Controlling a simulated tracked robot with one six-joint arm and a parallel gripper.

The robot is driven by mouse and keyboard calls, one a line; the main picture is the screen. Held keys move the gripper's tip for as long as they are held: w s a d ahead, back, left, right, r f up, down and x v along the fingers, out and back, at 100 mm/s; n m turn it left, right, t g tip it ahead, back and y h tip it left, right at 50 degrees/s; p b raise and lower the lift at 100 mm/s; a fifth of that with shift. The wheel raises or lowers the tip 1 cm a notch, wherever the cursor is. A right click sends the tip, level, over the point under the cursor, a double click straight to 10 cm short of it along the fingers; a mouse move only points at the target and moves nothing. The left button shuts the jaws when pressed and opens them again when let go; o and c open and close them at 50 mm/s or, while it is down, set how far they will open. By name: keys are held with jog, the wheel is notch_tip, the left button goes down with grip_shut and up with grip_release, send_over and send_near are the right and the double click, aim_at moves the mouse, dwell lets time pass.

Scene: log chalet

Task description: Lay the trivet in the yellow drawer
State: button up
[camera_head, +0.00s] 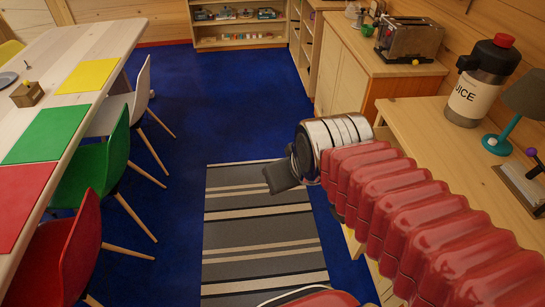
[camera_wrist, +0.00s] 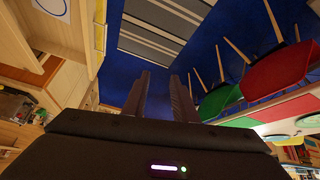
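My gripper (camera_head: 281,178) is at the end of the red-sleeved arm, above the striped rug. In the wrist view my gripper (camera_wrist: 162,86) shows two dark fingers standing apart, with nothing visible between them.
A long table (camera_head: 103,45) with yellow, green and red mats stands left, with chairs along it, including a green chair (camera_head: 98,160). A wooden counter (camera_head: 412,112) at right holds a juice dispenser (camera_head: 470,88) and a lamp. A toaster (camera_head: 410,38) stands farther back. The striped rug (camera_head: 255,225) is clear.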

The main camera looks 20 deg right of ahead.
jog(key=shift+m+g, duration=0.3)
jog(key=shift+m, duration=0.1)
jog(key=s, duration=0.1)
jog(key=s+a, duration=0.1)
jog(key=s+r, duration=0.1)
jog(key=s, duration=0.1)
jog(key=shift+a+r, duration=0.1)
jog(key=shift+a, duration=0.25)
jog(key=shift+d, duration=0.1)
